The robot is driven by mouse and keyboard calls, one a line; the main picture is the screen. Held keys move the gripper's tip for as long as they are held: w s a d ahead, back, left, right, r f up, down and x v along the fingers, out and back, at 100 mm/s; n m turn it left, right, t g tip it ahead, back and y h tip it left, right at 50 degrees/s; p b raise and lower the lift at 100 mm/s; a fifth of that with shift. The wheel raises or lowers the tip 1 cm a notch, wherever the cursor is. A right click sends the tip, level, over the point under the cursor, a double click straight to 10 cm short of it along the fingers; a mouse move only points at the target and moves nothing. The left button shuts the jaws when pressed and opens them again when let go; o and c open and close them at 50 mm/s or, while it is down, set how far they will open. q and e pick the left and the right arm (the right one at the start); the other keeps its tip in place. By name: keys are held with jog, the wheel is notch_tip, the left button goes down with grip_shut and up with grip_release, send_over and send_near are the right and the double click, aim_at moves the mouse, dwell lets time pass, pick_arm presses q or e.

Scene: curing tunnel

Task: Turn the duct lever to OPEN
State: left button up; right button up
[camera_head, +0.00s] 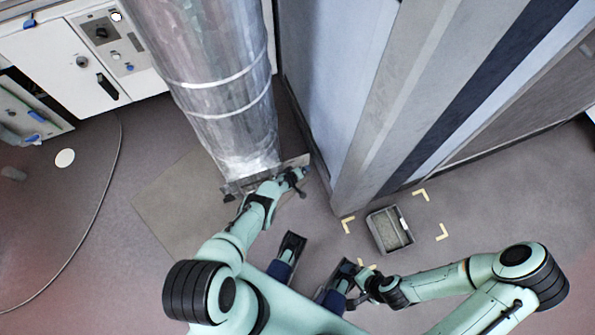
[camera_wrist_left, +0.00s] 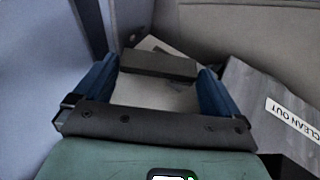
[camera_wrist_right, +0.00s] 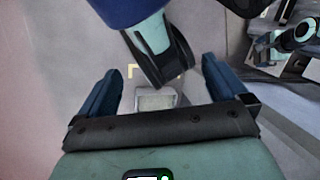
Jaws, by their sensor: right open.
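The silver duct (camera_head: 220,90) runs down from the top to a grey base plate (camera_head: 297,160) near the floor. My left gripper (camera_head: 296,176) is low at the right of the duct's foot. In the left wrist view its blue fingers (camera_wrist_left: 158,80) stand apart, with a dark grey bar (camera_wrist_left: 158,65) spanning between them. The bar may be the lever's handle. I cannot tell whether the fingers press on it. No OPEN mark is readable. My right gripper (camera_head: 362,287) is open and empty near my base, away from the duct; its fingers (camera_wrist_right: 163,85) also show in the right wrist view.
A box with a CLEAN OUT label (camera_wrist_left: 292,122) is close at the right in the left wrist view. A tall grey panelled housing (camera_head: 365,110) stands right of the duct. A small grey bin (camera_head: 375,235) sits between yellow floor marks. A white control cabinet (camera_head: 60,65) stands at upper left.

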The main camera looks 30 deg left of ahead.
pick_arm(q)
jog(key=p+v, duration=1.3)
jog(key=p, duration=0.3)
jog(key=shift+r, duration=0.2)
pick_arm(e)
notch_tip(320, 180, up, 16)
jog(key=w, duration=0.1)
jog(key=shift+w+a+f+g, duration=0.15)
jog(key=shift+f+g, duration=0.05)
jog(key=shift+g, duration=0.2)
pick_arm(q)
jog(key=shift+s, duration=0.1)
pick_arm(e)
jog(key=shift+f, duration=0.1)
